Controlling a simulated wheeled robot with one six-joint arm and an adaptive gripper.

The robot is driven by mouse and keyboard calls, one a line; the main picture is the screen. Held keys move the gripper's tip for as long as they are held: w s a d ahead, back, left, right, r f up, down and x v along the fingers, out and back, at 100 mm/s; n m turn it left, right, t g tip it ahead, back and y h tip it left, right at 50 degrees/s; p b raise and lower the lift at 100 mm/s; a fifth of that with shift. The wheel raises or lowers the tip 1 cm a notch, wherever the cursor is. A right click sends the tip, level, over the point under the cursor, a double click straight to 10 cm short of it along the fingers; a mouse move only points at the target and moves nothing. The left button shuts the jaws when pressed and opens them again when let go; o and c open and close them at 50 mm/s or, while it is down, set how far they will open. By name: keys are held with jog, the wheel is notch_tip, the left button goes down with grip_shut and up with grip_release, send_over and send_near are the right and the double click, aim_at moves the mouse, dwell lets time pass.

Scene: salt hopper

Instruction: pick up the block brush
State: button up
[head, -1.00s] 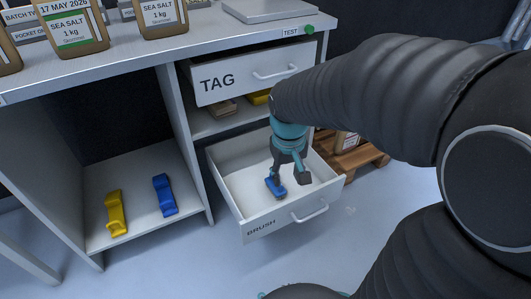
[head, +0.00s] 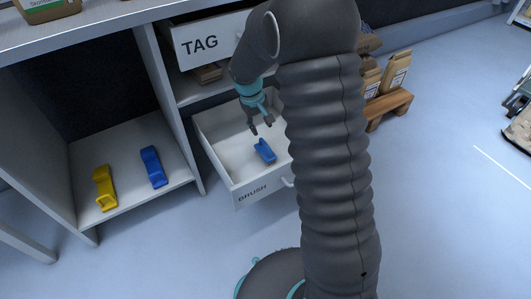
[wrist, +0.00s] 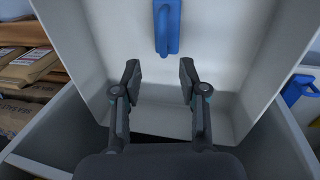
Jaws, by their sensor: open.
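A blue block brush (head: 264,150) lies in the open drawer labelled BRUSH (head: 220,172). It also shows at the top of the wrist view (wrist: 167,27), partly cut off by the frame's edge. My gripper (head: 262,129) is over the drawer, just behind the brush in the head view. In the wrist view my gripper (wrist: 160,72) has its two fingers apart with only white drawer surface between them. The brush lies beyond the fingertips there, and nothing is held.
A yellow piece (head: 105,187) and another blue piece (head: 152,166) stand in the left compartment. A wooden pallet (head: 388,108) with bags is on the right. My arm covers the drawer's right side.

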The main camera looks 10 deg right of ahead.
aim_at(265, 143)
jog(key=f, duration=0.2)
jog(key=d+f, duration=0.1)
jog(key=f, duration=0.2)
jog(key=shift+w+f, duration=0.1)
jog(key=shift+d+f+b, duration=0.2)
jog(key=shift+f+b, duration=0.1)
jog(key=shift+f, duration=1)
jog(key=shift+d+f+b, duration=0.15)
jog(key=shift+f+b, duration=0.15)
jog(key=shift+f, duration=1)
grip_shut()
